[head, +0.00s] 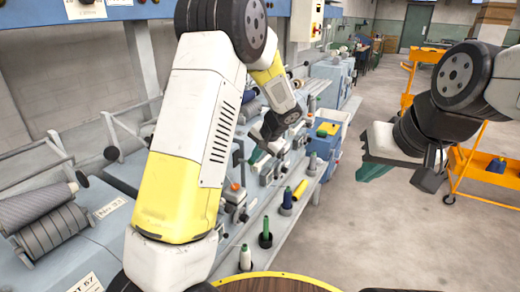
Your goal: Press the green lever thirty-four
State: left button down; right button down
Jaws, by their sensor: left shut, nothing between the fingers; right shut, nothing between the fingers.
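My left gripper (257,155) is shut and empty, with dark green fingertips, beside the row of small grey units on the spinning frame (125,180). My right gripper (374,172) is shut and empty in the air over the open floor at the right, well away from the frame. I cannot make out a green lever numbered thirty-four; my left arm covers part of the frame. A small orange part (234,186) shows on one of the units just below my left gripper.
Spools stand on the low shelf (278,229): a green one (266,226), a yellow one (300,190) and a white one (245,257). Grey rollers (50,222) lie at the left. An orange cart (485,170) stands at the right. The floor (400,230) between is clear.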

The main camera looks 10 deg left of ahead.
pick_arm(q)
jog(key=f+y, duration=0.1)
jog(key=f+t+y, duration=0.1)
jog(key=y, duration=0.1)
jog(key=shift+s+d+f, duration=0.15)
jog(key=shift+d+f, duration=0.1)
jog(key=shift+d, duration=0.15)
jog(key=shift+r, duration=0.1)
jog(key=shift+r, duration=0.7)
jog(key=shift+d+r, duration=0.1)
